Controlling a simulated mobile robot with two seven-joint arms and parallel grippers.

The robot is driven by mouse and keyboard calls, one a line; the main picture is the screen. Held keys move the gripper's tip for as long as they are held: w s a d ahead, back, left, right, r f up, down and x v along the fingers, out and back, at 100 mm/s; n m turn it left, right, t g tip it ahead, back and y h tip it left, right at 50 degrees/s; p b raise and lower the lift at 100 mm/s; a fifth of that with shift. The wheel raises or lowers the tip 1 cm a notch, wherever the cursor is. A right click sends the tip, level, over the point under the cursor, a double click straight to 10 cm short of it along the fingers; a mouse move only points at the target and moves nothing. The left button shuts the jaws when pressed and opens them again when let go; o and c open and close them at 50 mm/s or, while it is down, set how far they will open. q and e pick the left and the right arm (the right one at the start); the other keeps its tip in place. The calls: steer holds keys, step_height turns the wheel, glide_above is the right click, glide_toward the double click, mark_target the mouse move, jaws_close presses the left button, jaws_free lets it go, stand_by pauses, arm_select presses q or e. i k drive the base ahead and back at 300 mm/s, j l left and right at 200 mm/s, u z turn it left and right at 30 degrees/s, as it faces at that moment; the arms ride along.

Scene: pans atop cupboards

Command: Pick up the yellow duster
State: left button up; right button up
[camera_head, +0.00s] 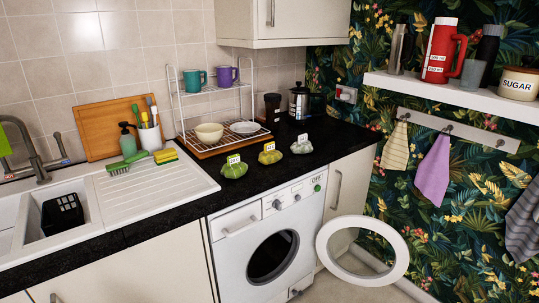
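A pale yellow, faintly striped cloth, which looks like the yellow duster (395,148), hangs from a hook on the white wall rail (458,131) at the right. It hangs free against the dark leafy wallpaper, left of a purple cloth (433,170) on the same rail. Neither of my grippers is in view, so nothing is seen touching the cloth.
The washing machine door (362,221) stands open below the cloths. A shelf (470,94) with a red flask (440,50) and sugar jar (518,83) juts out above them. The black worktop (325,141) holds several small labelled items.

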mark_target(271, 155)
steer(key=i+l, duration=0.3)
steer(key=l, duration=0.15)
steer(key=i+l, duration=0.25)
steer(key=l, duration=0.25)
steer(key=i+l, duration=0.3)
steer(key=l, duration=0.15)
steer(key=i+l, duration=0.25)
steer(key=l, duration=0.25)
steer(key=z, duration=0.05)
